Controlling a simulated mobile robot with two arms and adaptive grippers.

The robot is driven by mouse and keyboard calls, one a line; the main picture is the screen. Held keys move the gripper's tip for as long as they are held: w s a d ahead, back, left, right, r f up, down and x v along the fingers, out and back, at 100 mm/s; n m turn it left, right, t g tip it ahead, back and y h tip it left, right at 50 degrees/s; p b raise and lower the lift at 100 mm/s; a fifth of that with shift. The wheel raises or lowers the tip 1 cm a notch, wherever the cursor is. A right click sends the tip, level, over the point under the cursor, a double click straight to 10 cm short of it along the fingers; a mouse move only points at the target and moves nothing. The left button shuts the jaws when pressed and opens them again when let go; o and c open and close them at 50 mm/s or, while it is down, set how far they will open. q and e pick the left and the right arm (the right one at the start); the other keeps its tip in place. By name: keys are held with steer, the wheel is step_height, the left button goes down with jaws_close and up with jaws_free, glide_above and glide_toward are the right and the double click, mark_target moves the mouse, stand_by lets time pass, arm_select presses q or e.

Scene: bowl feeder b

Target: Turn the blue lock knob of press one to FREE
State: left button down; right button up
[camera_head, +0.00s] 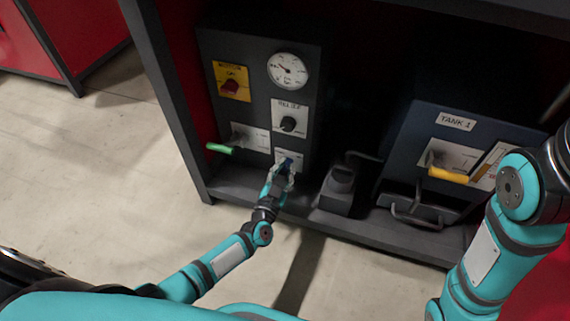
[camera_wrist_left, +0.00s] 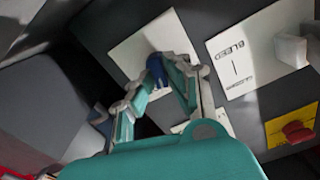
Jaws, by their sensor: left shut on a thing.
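The blue lock knob (camera_head: 287,162) sits on a white plate low on the dark press panel (camera_head: 255,105). It also shows in the left wrist view (camera_wrist_left: 155,72), partly hidden by my fingers. My left gripper (camera_head: 283,172) reaches up to the knob from below and is shut on it. In the left wrist view, its two fingers (camera_wrist_left: 168,70) converge at the knob against the white plate. The knob's markings are too small or covered to read. My right arm shows at the right of the head view, but its gripper is not seen.
A tank panel (camera_head: 470,125) with a yellow handle (camera_head: 448,175) stands to the right. A dark canister (camera_head: 338,187) sits on the shelf between.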

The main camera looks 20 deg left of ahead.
arm_select(q)
steer(key=n, duration=0.3)
steer(key=shift+n, duration=0.4)
steer(key=n, duration=0.4)
steer(key=shift+a, duration=0.15)
steer(key=n, duration=0.2)
steer(key=shift+n, duration=0.3)
steer(key=shift+a+n, duration=0.1)
steer(key=shift+n, duration=0.6)
steer(key=c, duration=1.3)
jaws_free()
